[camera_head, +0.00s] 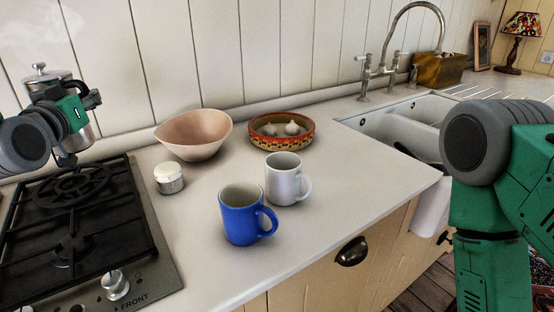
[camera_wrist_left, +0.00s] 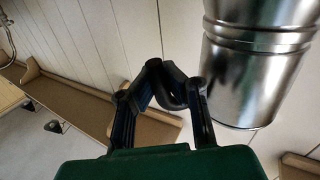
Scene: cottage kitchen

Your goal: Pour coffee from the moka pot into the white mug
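The silver moka pot (camera_head: 52,75) is at the upper left in the head view, in front of the wall and above the far part of the hob. My left gripper (camera_head: 72,112) is in front of it and partly hides it. In the left wrist view the pot's metal body (camera_wrist_left: 255,65) is right of the left gripper (camera_wrist_left: 168,80). Its fingers are closed together around a dark part beside the pot, apparently the handle. The white mug (camera_head: 284,178) stands upright on the counter, handle to the right. My right gripper is not seen; only my right arm shows.
A blue mug (camera_head: 243,215) stands just in front and left of the white mug. A small white-topped jar (camera_head: 169,178), a pinkish bowl (camera_head: 195,135) and a patterned bowl (camera_head: 282,130) with garlic stand behind. The black hob (camera_head: 150,240) is at left, the sink (camera_head: 385,125) at right.

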